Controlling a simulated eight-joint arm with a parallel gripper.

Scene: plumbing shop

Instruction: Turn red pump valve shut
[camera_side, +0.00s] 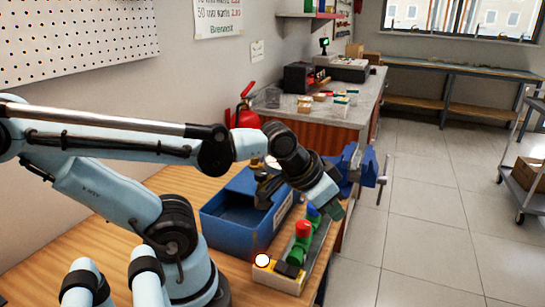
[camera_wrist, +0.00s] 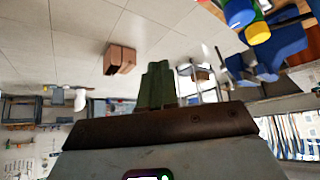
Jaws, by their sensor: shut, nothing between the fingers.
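The red pump valve has a red cap (camera_side: 303,227) on a green body (camera_side: 299,248), upright on a pale board near the bench's front edge. A blue knob (camera_side: 312,209) stands just behind it. My gripper (camera_side: 337,212) is shut and empty, to the right of the red cap and slightly higher in the side view, apparently not touching it. In the wrist view my shut green fingers (camera_wrist: 157,86) point away from the valves. A blue knob (camera_wrist: 238,12) and a yellow part (camera_wrist: 257,33) show at the top right there; I cannot make out the red cap.
A glowing round lamp (camera_side: 262,260) sits at the board's near left end. A blue open bin (camera_side: 228,235) stands left of the valves. A blue vise (camera_side: 360,166) is at the bench edge behind my gripper. The floor to the right is clear up to a cart (camera_side: 522,178).

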